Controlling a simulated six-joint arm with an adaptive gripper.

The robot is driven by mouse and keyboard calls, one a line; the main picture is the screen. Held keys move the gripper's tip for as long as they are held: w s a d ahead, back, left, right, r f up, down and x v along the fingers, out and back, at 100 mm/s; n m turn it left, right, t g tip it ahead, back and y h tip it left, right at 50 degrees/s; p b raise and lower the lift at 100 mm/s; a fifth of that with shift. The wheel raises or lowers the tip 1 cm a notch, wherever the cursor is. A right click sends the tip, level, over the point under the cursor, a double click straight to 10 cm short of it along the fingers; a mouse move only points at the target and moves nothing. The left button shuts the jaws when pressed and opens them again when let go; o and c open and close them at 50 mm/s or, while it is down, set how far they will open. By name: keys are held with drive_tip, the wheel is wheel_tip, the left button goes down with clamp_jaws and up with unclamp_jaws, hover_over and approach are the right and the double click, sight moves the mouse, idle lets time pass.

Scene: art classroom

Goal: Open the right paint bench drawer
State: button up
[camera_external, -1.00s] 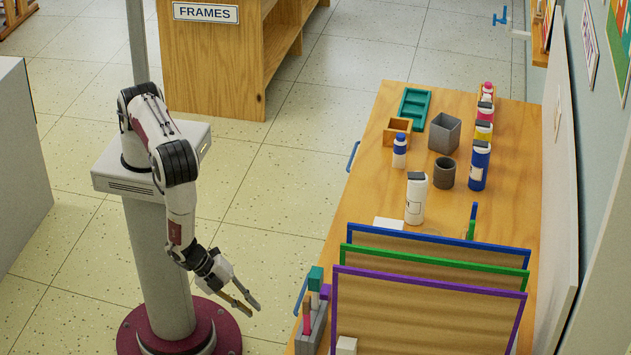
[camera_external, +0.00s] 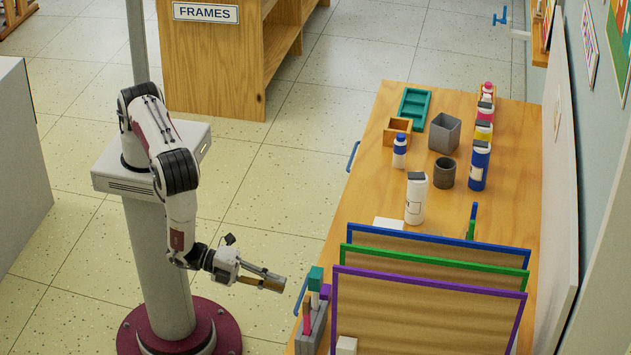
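The wooden paint bench (camera_external: 370,200) fills the right half of the view. Two blue bar handles show on its left-facing front: one farther up (camera_external: 353,156), and one nearer the camera (camera_external: 300,297), on the right as my arm faces the bench. The drawer fronts are hidden by the steep view. My gripper (camera_external: 280,283) points at the nearer handle, a short way to its left and apart from it. Its fingers look open and empty, though one partly overlaps the other from this angle.
A grey caddy (camera_external: 312,328) with coloured items stands on the bench edge just beyond the nearer handle. Framed boards (camera_external: 430,310) stand beside it. Bottles, cups and trays occupy the bench's far part. The floor between my base and the bench is clear.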

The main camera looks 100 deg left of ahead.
sight(302, 292)
drive_tip(key=shift+w, duration=0.1)
drive_tip(key=shift+x, duration=3.85)
clamp_jaws()
drive_tip(key=f+v, duration=0.2)
drive_tip(key=v, duration=1)
drive_tip(key=s+f+v, duration=0.1)
drive_tip(key=f+v, duration=0.2)
drive_tip(key=v, duration=0.8)
drive_tip(key=shift+s, duration=0.35)
drive_tip(key=shift+r, duration=0.1)
unclamp_jaws()
